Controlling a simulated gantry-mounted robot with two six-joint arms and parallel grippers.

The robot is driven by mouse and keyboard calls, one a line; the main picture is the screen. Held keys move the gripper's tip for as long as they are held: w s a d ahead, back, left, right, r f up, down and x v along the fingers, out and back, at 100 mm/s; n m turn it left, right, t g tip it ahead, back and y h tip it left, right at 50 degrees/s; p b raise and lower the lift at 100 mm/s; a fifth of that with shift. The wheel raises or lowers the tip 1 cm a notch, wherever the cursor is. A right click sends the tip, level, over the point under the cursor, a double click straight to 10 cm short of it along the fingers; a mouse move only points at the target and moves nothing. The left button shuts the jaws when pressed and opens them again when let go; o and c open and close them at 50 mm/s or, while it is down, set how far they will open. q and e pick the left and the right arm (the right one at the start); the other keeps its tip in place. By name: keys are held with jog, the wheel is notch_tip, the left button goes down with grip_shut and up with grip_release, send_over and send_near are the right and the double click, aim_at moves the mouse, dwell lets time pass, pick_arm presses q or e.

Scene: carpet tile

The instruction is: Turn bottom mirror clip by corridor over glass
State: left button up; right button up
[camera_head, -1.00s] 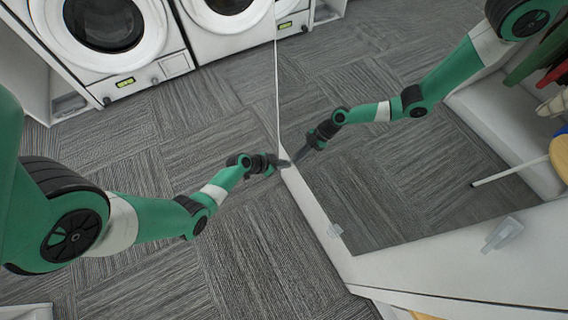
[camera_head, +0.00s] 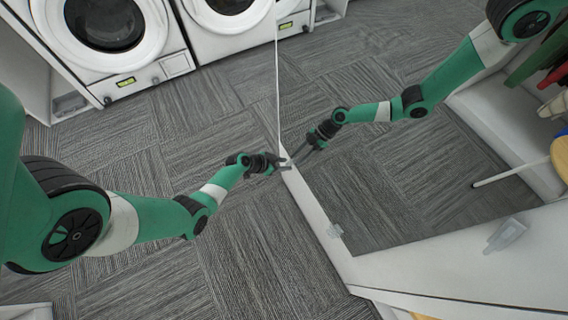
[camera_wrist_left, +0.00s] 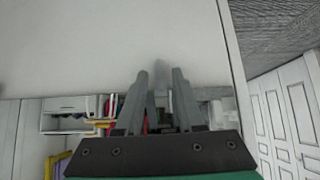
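The mirror glass (camera_head: 400,190) lies against a white panel and reflects my left arm. My left gripper (camera_head: 287,165) is at the glass's edge, beside its own reflection. In the left wrist view the two fingers of the left gripper (camera_wrist_left: 161,74) stand apart, with a faint grey translucent clip (camera_wrist_left: 161,78) in the gap between their tips. I cannot tell whether they touch it. My right gripper is not in view; the second arm seen is a reflection.
Washing machines (camera_head: 110,35) stand at the upper left. The grey carpet floor (camera_head: 150,150) is open around the arm. In the left wrist view, a white panelled door (camera_wrist_left: 287,120) shows at the right and reflected shelves (camera_wrist_left: 65,115) at the left.

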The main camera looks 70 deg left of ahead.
pick_arm(q)
jog(key=a+p+v, duration=0.1)
jog(key=p+v, duration=0.5)
jog(key=v, duration=0.5)
jog(key=shift+s+d+r+p, duration=0.15)
jog(key=shift+d+r+p, duration=0.15)
jog(key=shift+d, duration=0.2)
